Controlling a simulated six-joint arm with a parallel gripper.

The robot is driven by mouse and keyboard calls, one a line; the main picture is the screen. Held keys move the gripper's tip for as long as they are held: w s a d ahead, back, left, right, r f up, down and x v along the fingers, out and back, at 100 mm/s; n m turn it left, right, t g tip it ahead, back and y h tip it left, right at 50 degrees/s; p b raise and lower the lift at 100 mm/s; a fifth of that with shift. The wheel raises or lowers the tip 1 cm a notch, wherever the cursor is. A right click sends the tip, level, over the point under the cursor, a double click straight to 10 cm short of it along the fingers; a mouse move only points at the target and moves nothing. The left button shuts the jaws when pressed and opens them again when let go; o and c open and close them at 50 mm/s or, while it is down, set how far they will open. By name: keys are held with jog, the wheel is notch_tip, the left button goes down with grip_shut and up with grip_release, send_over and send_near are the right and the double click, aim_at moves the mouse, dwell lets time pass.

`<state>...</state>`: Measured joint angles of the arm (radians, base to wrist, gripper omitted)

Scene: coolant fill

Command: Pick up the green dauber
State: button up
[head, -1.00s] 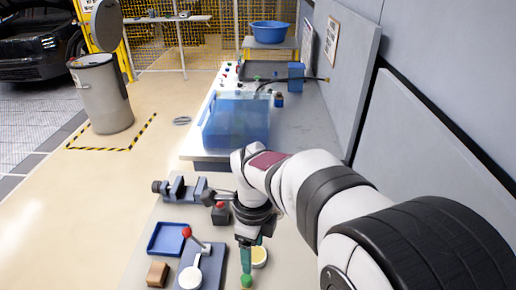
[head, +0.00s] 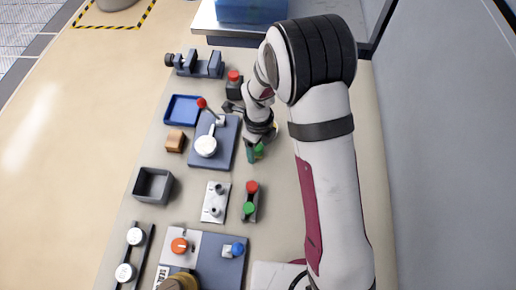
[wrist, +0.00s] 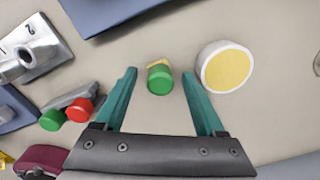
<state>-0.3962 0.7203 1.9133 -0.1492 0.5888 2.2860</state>
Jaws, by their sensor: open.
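The green dauber (wrist: 159,82) shows in the wrist view with its green end toward the camera and a bit of yellow behind it. In the head view its green (head: 259,150) shows beside my gripper's fingers. My gripper (wrist: 160,75) is open, with the dauber between its two teal fingers in the picture and a gap on each side. I cannot tell how far beyond the fingertips it lies. In the head view my gripper (head: 251,155) points down at the table, and my wrist hides part of this spot.
A round white dish with a yellow face (wrist: 226,67) is close to the right finger. A red knob (wrist: 80,109) and a green knob (wrist: 52,120) lie left. A grey-blue plate with a red-tipped lever (head: 222,150) stands left of my gripper in the head view.

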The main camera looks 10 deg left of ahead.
grip_shut()
dwell(0.3)
notch_tip(320, 180, up, 4)
jog(key=shift+r, duration=0.1)
jog(key=s+d+r, duration=0.1)
jog(key=d+r, duration=0.6)
jog(key=d, duration=0.4)
jog(key=shift+s+d, duration=0.3)
jog(key=shift+s, duration=0.05)
jog(key=c, duration=0.7)
grip_release()
grip_shut()
